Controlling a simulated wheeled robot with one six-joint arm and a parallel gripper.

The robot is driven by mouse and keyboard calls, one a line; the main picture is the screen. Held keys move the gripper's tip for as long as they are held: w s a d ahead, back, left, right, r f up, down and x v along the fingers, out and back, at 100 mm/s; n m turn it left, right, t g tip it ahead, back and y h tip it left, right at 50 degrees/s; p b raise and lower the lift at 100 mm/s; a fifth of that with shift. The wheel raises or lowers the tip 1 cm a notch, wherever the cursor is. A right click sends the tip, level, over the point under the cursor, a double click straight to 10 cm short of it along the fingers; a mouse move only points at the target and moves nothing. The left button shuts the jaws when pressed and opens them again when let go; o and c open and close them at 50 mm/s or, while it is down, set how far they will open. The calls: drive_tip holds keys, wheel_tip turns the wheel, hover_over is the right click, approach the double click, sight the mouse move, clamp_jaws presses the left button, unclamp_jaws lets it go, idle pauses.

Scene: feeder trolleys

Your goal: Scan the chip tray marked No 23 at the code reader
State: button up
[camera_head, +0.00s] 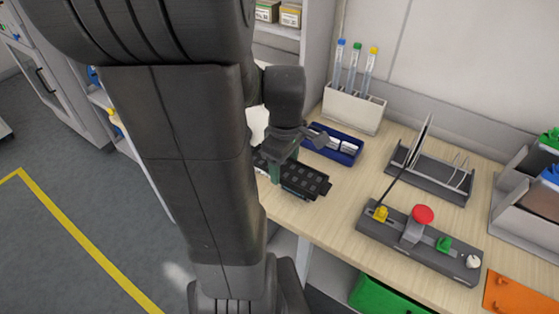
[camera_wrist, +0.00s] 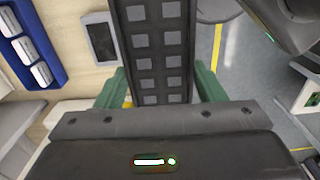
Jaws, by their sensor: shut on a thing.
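A long black chip tray (camera_head: 308,181) with rows of grey square pockets is in my gripper (camera_head: 277,168), over the left edge of the wooden bench. In the wrist view the chip tray (camera_wrist: 158,50) stands between the two green fingers of my gripper (camera_wrist: 158,90), which are shut on it. No number can be read on the tray. A small dark panel with a pale frame (camera_wrist: 103,42) lies on the bench just left of the tray in the wrist view; it may be the code reader, but I cannot tell. My arm hides part of the bench.
A blue box with white pieces (camera_head: 333,146) lies behind the tray. A white tube rack (camera_head: 352,110), a grey plate rack (camera_head: 432,184) and a control panel with a red button (camera_head: 420,240) stand further right. Bare bench (camera_head: 345,195) lies between the tray and panel.

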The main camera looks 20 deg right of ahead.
sight(291, 159)
drive_tip(key=w+d+f+b, duration=0.2)
drive_tip(key=w+d+f, duration=0.1)
drive_tip(key=w+d, duration=0.4)
drive_tip(key=shift+d+f, duration=0.25)
drive_tip(key=shift+d, duration=0.3)
drive_tip(key=s+a+r, duration=0.1)
drive_tip(key=a, duration=0.1)
drive_tip(key=s+a+r+p, duration=0.1)
drive_tip(key=s+a, duration=0.1)
drive_tip(key=s+a+r+p, duration=0.1)
drive_tip(key=s+r, duration=0.1)
drive_tip(key=shift+a, duration=0.4)
drive_tip(key=shift+s+a+p, duration=0.2)
drive_tip(key=shift+p, duration=0.1)
drive_tip(key=shift+w, duration=0.1)
